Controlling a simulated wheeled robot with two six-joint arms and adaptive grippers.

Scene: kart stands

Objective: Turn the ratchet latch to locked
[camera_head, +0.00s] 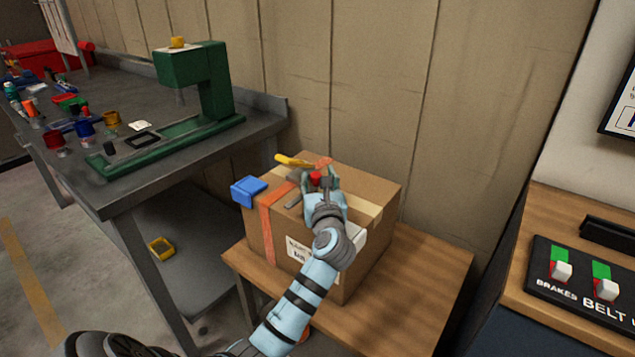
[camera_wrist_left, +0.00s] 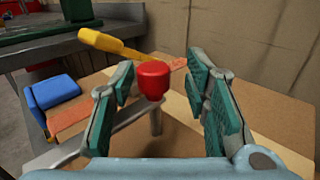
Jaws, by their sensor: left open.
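A cardboard box (camera_head: 375,197) bears an orange strap (camera_head: 266,232) and the latch hardware on its top. A grey lever (camera_wrist_left: 95,135) with an upright post carries a red knob (camera_head: 316,178). A yellow handle (camera_head: 294,161) lies behind the knob, and a blue block (camera_head: 248,190) sits at the box's left edge. My left gripper (camera_head: 326,181) is open above the box. In the left wrist view its green-padded fingers stand either side of the red knob (camera_wrist_left: 154,79), which is nearer the left finger; contact is unclear. My right gripper is out of view.
The box stands on a wooden table (camera_head: 430,275) near a panelled wall. A grey workbench (camera_head: 100,190) at left holds a green press (camera_head: 205,85) and several small items. A switch panel (camera_head: 580,280) is at right. The table is bare right of the box.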

